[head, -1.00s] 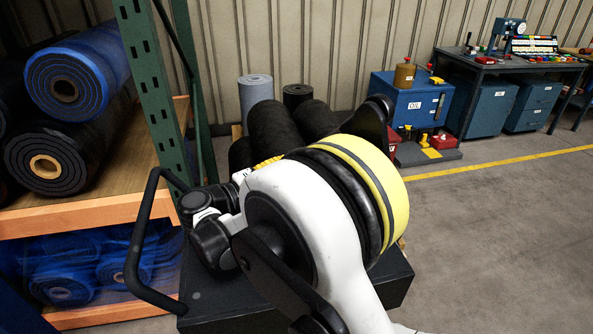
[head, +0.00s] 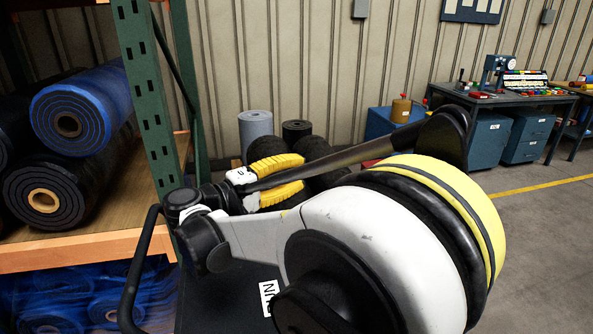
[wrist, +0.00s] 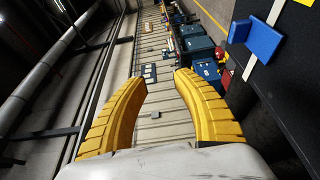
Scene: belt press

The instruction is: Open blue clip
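A small blue block (wrist: 263,38), which looks like the blue clip, sits on a dark panel at the upper right of the wrist view. A white strip runs past it. I cannot make out whether it is open or shut. I do not see it in the head view. My gripper (wrist: 159,80) has two thick yellow fingers spread wide with nothing between them. The clip is beyond and to the right of the right finger, apart from it. In the head view my gripper (head: 302,173) is left of centre, partly covered by my arm.
A green-post rack (head: 150,90) with blue and black rolls stands at the left. Grey and black rolls (head: 255,130) stand by the wall behind my gripper. A workbench (head: 505,98) is at the far right. Open floor (head: 545,235) lies at the right.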

